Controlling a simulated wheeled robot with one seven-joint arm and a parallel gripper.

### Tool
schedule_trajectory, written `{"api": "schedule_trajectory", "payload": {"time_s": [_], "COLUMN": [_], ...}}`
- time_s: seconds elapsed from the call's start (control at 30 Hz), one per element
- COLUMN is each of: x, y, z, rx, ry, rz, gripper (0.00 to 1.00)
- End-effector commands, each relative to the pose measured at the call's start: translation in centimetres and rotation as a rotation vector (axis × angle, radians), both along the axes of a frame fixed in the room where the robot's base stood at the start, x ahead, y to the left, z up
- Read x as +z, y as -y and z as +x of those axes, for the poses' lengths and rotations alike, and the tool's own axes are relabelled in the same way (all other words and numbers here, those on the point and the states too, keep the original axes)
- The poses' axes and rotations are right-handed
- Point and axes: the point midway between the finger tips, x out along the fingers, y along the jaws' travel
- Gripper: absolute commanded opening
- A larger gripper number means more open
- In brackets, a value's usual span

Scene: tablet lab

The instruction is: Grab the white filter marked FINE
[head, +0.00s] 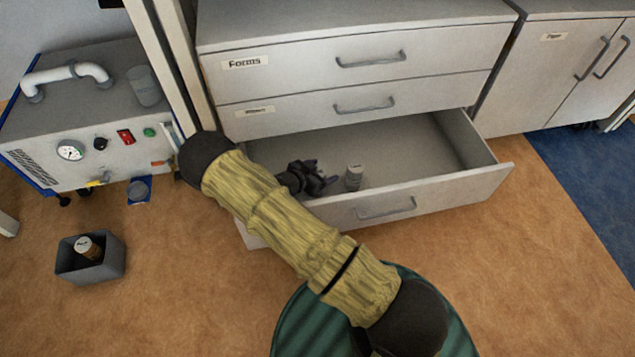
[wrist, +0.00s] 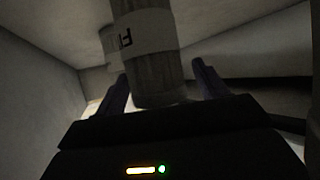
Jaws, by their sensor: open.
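A pale cylindrical filter (head: 353,178) stands in the open bottom drawer (head: 455,192), just to the right of my gripper (head: 318,181) in the head view. In the wrist view, a grey-looking cylinder (wrist: 158,75) with a white label band rises in front of my open fingers (wrist: 161,88). My arm crosses the drawer's left part.
The drawer walls surround my gripper; its right part is empty. Two closed drawers (head: 365,80) are above it.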

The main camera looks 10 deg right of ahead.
Motion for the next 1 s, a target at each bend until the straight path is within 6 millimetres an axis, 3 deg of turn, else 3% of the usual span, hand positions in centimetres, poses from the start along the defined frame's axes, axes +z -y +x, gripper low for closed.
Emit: {"api": "schedule_trajectory", "payload": {"time_s": [0.17, 0.43, 0.77, 1.0], "x": [0.0, 0.0, 0.4, 3.7], "y": [0.0, 0.0, 0.0, 0.0], "z": [0.0, 0.0, 0.0, 0.0], "rx": [0.000, 0.000, 0.000, -0.001], "ry": [0.000, 0.000, 0.000, 0.001], "rz": [0.000, 0.000, 0.000, 0.001], "gripper": [0.72, 0.23, 0.21, 0.21]}}
